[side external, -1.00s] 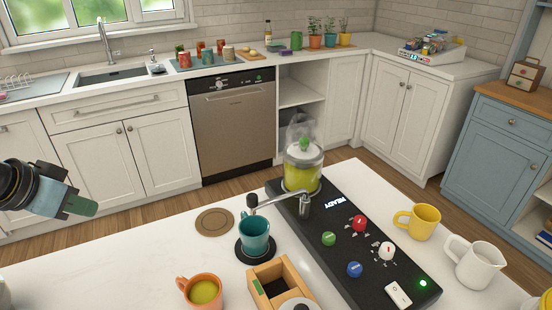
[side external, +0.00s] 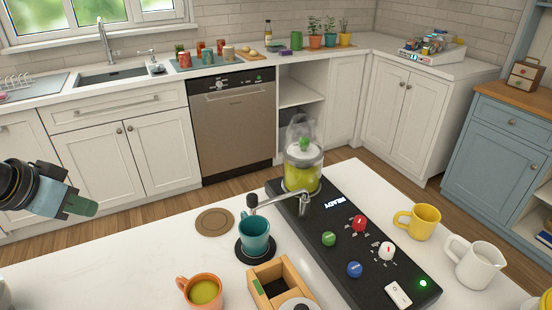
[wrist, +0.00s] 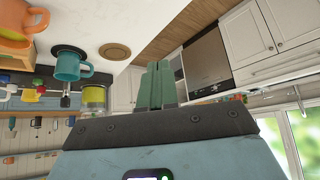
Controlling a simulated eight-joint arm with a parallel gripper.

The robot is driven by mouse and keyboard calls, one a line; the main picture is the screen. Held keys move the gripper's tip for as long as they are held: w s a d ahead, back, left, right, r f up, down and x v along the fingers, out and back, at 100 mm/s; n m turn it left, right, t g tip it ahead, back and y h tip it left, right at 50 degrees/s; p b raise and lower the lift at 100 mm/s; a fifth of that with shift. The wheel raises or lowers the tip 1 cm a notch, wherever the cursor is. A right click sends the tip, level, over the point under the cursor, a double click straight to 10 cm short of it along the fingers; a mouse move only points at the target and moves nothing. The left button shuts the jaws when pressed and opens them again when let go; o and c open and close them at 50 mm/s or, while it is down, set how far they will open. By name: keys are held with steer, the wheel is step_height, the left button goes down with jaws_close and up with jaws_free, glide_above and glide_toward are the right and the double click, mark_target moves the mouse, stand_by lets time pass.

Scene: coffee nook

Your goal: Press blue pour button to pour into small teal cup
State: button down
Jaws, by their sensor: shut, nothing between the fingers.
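The black machine (side external: 322,226) lies along the counter, with a blue button (side external: 355,269), a green button (side external: 329,238), a red knob (side external: 359,223) and a white knob (side external: 387,250) on top. Its display reads READY. A small teal cup (side external: 255,238) stands upright on a dark round pad (side external: 240,251) under the metal spout (side external: 262,203). The teal cup also shows in the wrist view (wrist: 68,67). A glass vessel (side external: 303,172) with yellow-green liquid stands at the machine's far end. My gripper (side external: 95,209) is at the far left, well away from the buttons. Its green fingers (wrist: 159,68) are together and empty.
An orange cup (side external: 201,290) with yellow-green liquid and a wooden box (side external: 268,285) stand near the teal cup. A yellow mug (side external: 417,222) and a white pitcher (side external: 474,262) stand right of the machine. A brown coaster (side external: 215,221) lies empty. The counter's left part is mostly clear.

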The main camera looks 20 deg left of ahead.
steer(key=w+d+r+m+h, duration=0.1)
steer(key=w+d+r+m, duration=0.35)
steer(key=w+d, duration=0.35)
steer(key=m+h, duration=0.5)
steer(key=m, duration=0.7)
glide_above(352, 271)
step_height(352, 271, down, 3)
steer(key=shift+r, duration=0.2)
steer(key=shift+f, duration=4.4)
steer(key=shift+f, duration=0.1)
